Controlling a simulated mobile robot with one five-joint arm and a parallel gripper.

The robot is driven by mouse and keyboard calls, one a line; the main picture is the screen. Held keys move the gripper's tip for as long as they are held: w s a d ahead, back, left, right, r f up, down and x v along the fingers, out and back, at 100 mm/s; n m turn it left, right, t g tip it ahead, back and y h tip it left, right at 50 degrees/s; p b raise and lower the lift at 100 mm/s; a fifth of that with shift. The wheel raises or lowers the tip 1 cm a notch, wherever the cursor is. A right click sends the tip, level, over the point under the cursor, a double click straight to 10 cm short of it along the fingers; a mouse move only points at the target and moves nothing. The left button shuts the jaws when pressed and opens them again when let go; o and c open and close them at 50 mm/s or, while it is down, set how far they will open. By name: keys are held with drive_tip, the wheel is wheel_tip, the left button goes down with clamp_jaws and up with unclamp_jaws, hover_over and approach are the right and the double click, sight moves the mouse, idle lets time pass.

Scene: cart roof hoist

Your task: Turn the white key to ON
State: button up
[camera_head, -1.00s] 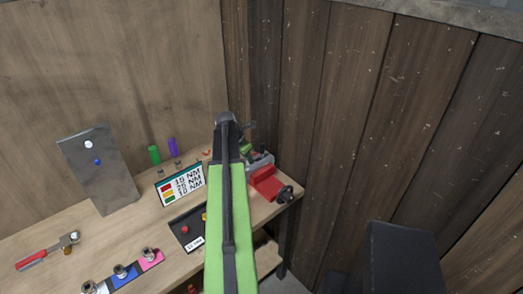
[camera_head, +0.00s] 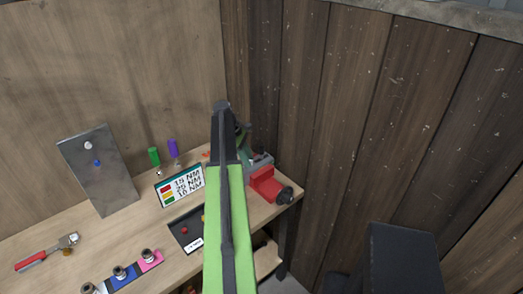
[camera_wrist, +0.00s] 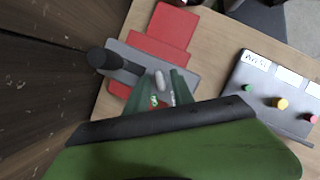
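A small pale grey-white upright piece (camera_wrist: 160,79), perhaps the white key, shows between my fingers in the wrist view. My gripper (camera_wrist: 162,84) has its two green fingers apart, one on each side of this piece, over the grey part of a red and grey vise (camera_wrist: 161,41). I cannot tell whether the fingers touch it. No ON mark is readable. In the head view my arm mostly hides the gripper, and the red vise (camera_head: 267,184) shows at the bench's right end. A metal panel (camera_head: 106,183) at the left bears a white knob (camera_head: 88,146) and a blue knob.
A torque sign (camera_head: 181,185), a black box with coloured buttons (camera_wrist: 267,100), green and purple-handled tools (camera_head: 173,150), several sockets (camera_head: 120,272) and a red-handled wrench (camera_head: 45,254) are on the wooden bench. A dark plank wall (camera_head: 350,130) stands close by on the right.

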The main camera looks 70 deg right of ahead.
wheel_tip(320, 180, up, 7)
drive_tip(key=p, duration=0.7)
drive_tip(key=shift+r, duration=0.15)
drive_tip(key=shift+f, duration=0.2)
